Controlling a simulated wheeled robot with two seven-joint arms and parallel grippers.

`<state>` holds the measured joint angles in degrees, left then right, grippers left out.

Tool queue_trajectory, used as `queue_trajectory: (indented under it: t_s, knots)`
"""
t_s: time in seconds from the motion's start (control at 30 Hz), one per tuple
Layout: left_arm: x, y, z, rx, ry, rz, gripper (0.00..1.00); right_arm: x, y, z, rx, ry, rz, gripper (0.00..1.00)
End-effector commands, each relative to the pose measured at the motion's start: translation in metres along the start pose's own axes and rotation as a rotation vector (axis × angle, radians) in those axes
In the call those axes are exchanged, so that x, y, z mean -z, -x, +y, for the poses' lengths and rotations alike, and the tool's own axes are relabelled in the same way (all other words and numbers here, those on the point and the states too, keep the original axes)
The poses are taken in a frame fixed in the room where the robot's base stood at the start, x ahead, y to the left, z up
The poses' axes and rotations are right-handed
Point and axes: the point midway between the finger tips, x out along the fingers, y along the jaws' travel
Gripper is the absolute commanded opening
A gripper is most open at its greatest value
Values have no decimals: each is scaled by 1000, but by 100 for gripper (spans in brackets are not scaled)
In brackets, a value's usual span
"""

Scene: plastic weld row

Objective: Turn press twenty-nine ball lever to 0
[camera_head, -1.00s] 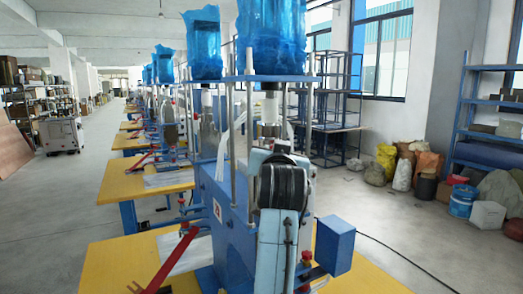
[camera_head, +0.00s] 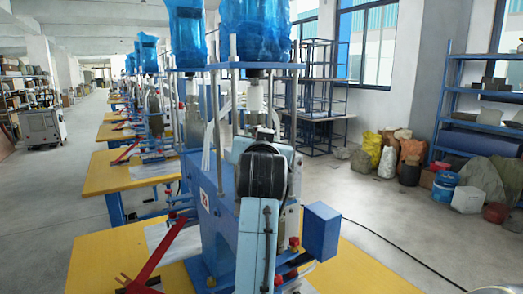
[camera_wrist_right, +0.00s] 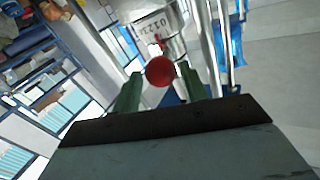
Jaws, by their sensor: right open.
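In the right wrist view a red ball (camera_wrist_right: 160,71) shows between the tips of my right gripper (camera_wrist_right: 159,83), whose green fingers are spread. There is a gap on each side of the ball, and whether it lies fully between the fingers in depth cannot be told. Behind it is a pale plate with dark digits (camera_wrist_right: 156,27), only partly readable. In the head view the nearest blue press (camera_head: 218,215) stands on a yellow table. My light-blue and black arm covers part of it and hides the right gripper. My left gripper is not in view.
A blue box (camera_head: 320,231) sticks out at the press's right, near a small red knob (camera_head: 294,242). A red lever (camera_head: 150,268) slants at its left. The yellow table (camera_head: 95,240) bears the press. More presses recede behind. Sacks (camera_head: 388,162) and a blue shelf (camera_head: 480,95) stand right; the floor between is open.

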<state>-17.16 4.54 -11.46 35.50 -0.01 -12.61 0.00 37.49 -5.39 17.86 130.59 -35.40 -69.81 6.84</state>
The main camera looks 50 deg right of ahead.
Motion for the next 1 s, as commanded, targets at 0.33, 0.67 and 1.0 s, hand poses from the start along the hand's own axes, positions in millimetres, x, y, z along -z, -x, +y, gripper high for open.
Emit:
queue_trajectory:
  t_s: [0.33,0.67,1.0]
  knots:
    - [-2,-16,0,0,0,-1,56,-2,75,0,3,-7,-1,43]
    - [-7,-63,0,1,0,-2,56,-5,91,0,0,-4,3,43]
    - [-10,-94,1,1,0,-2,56,-2,118,1,1,-3,1,43]
